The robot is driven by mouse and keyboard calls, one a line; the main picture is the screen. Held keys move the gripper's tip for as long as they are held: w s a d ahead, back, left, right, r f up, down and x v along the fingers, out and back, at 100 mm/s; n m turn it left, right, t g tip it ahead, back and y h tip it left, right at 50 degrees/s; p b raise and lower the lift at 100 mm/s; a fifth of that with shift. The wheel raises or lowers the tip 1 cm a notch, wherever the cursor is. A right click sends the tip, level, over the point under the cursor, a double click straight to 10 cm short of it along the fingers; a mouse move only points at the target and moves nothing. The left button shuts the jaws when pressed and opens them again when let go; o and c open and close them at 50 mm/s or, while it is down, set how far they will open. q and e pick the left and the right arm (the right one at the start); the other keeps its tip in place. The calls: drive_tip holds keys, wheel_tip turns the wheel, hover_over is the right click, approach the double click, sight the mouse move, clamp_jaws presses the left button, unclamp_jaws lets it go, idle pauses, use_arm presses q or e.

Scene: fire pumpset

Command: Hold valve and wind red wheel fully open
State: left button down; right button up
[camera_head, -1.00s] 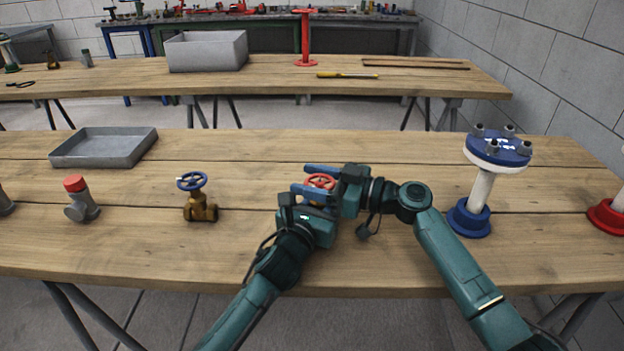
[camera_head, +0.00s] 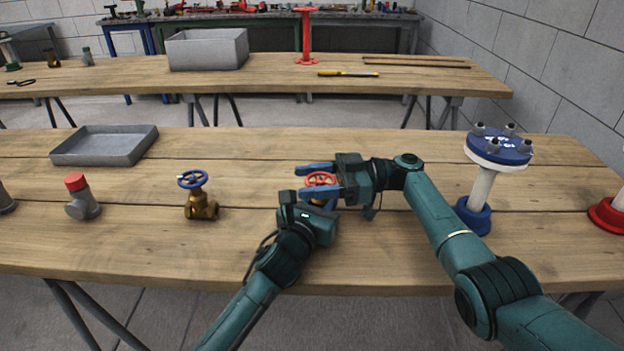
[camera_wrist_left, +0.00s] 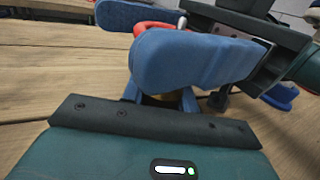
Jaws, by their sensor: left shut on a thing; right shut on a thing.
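The red wheel (camera_head: 320,180) tops a valve near the middle of the front table in the head view. My right gripper (camera_head: 318,180) comes in from the right, its blue fingers shut on the red wheel. My left gripper (camera_head: 312,198) is low at the near side, shut on the valve body, which it and the right fingers mostly hide. In the left wrist view, a right finger (camera_wrist_left: 190,62) fills the middle, a bit of the red wheel (camera_wrist_left: 150,27) shows behind it, and the left fingers are mostly covered.
A brass valve with a blue wheel (camera_head: 200,195) and a grey fitting with a red cap (camera_head: 82,196) stand to the left. A grey tray (camera_head: 104,146) lies behind them. A blue flanged stand (camera_head: 482,185) rises at the right, close to my right arm. Table between is clear.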

drive_tip(key=shift+d, duration=0.1)
idle(0.5)
drive_tip(key=o, duration=1)
drive_tip(key=shift+c, duration=0.2)
drive_tip(key=w+d, duration=0.1)
drive_tip(key=d, duration=0.6)
drive_tip(key=shift+w+d, duration=0.15)
